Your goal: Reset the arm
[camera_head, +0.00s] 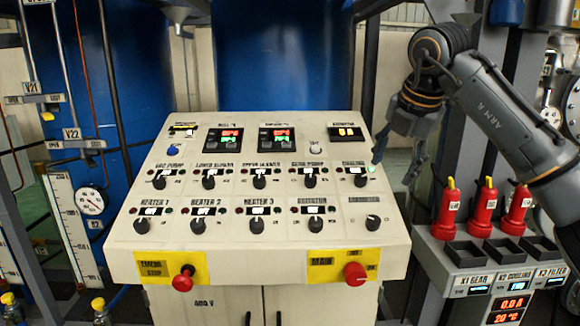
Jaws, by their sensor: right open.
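My right arm comes in from the right, bent at the elbow. My right gripper (396,162) points down, with its fingers apart and nothing visible between them. It is at the right edge of the control panel (325,218), close to the green-lit lamp and the rightmost knob (361,180) of the upper row. Whether a finger touches the panel, I cannot tell. My left gripper is not in view.
The panel carries several black knobs, two red buttons (182,280) (355,274) on yellow plates and lit displays. At right, red bottles (484,208) stand on a grey rack (434,258). Blue tanks (284,55) stand behind. A level gauge (70,225) is at left.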

